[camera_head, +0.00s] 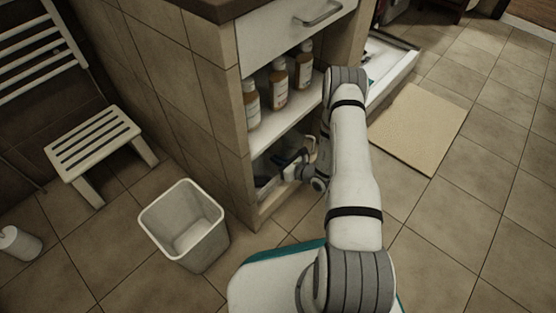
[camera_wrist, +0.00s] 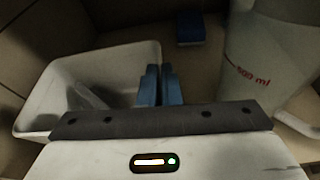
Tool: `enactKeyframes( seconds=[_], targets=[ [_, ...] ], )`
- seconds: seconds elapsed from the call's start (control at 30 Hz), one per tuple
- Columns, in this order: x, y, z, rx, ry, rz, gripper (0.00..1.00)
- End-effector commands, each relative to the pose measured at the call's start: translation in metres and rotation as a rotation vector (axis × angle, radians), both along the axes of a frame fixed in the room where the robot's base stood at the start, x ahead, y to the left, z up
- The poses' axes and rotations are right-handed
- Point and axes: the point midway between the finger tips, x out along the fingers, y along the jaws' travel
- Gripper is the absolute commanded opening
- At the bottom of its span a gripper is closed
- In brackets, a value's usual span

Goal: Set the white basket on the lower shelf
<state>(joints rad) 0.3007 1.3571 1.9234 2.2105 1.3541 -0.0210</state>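The white basket (camera_wrist: 62,92), an open tub with a pale rim, is in the left half of the wrist view, inside the cabinet's lower compartment. My gripper (camera_wrist: 160,72) has its blue fingers close together at the basket's right wall, one on each side of it, and appears shut on that wall. In the head view my gripper (camera_head: 290,160) reaches into the compartment above the lower shelf (camera_head: 272,204). The basket is mostly hidden there, and I cannot tell whether its base touches the shelf.
A translucent jug marked 500 ml (camera_wrist: 265,65) stands close right of my fingers, with a blue block (camera_wrist: 191,29) behind. Bottles (camera_head: 278,84) stand on the upper shelf (camera_head: 284,121). A bin (camera_head: 208,245) and a slatted stool (camera_head: 92,142) are on the floor left.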

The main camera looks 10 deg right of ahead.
Motion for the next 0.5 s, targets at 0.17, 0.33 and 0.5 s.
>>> enactKeyframes(
  seconds=[0.17, 0.33, 0.5],
  targets=[
    [-0.0001, -0.0003, 0.0003, 0.000, 0.000, 0.000, 0.18],
    [-0.0001, -0.0005, 0.0002, 0.000, 0.000, -0.001, 0.25],
    [-0.0002, -0.0007, 0.0012, 0.000, 0.000, -0.001, 0.25]
  ],
)
